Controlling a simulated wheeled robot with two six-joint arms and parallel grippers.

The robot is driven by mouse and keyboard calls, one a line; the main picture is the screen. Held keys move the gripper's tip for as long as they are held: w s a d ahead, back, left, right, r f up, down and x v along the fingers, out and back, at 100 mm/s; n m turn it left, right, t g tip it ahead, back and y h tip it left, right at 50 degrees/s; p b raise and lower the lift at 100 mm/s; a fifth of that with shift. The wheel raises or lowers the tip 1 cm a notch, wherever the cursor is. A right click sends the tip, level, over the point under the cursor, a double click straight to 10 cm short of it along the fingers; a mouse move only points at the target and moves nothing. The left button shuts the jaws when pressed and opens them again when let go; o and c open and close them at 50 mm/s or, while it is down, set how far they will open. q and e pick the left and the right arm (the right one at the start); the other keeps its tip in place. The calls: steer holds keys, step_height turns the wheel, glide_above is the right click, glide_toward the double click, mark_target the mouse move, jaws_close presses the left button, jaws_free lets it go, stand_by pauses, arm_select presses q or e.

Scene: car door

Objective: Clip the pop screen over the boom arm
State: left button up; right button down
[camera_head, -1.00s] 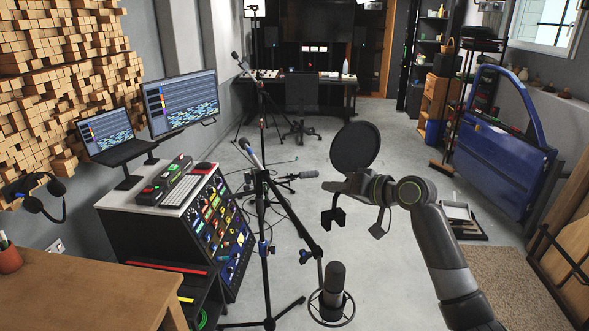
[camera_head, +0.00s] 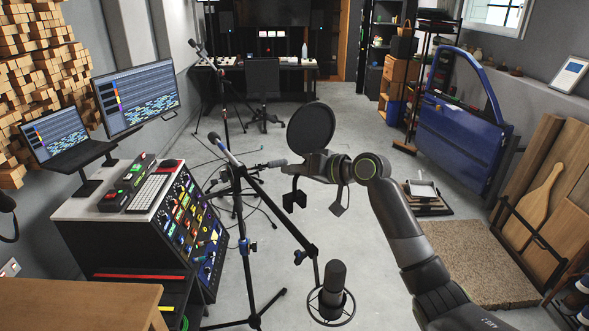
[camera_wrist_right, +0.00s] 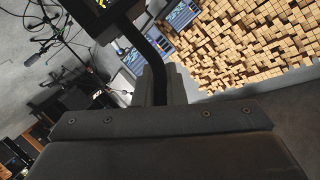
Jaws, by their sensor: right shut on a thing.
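The pop screen is a round black disc (camera_head: 311,127) above my right gripper (camera_head: 306,168) in the head view. My right gripper is shut on its dark mount. In the right wrist view, a dark curved neck (camera_wrist_right: 152,45) runs between the gripper fingers (camera_wrist_right: 160,85) to a black block (camera_wrist_right: 100,18). A black forked piece (camera_head: 294,199) hangs below the gripper. The boom arm (camera_head: 278,222) slopes on its stand, left of and below the gripper, with visible space around it. A large microphone (camera_head: 334,277) sits in a ring mount below. My left gripper is out of view.
A console desk (camera_head: 130,225) with keyboard and screens stands at the left. A blue car door (camera_head: 462,135) leans at the right wall, near a brown mat (camera_head: 475,262) and wooden boards (camera_head: 560,190). Thin stands and cables (camera_head: 232,190) occupy the floor behind the boom stand.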

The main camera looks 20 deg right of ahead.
mark_target(294, 190)
step_height(294, 190, down, 2)
steer(key=shift+f+b, duration=0.1)
steer(key=shift+b, duration=0.65)
steer(key=shift+f+b, duration=1.05)
steer(key=shift+f, duration=0.75)
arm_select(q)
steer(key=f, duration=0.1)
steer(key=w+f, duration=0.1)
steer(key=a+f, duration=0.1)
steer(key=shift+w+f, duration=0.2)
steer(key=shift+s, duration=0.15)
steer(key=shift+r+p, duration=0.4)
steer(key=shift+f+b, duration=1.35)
arm_select(e)
steer(key=shift+f, duration=2)
steer(key=c, duration=1.4)
jaws_free()
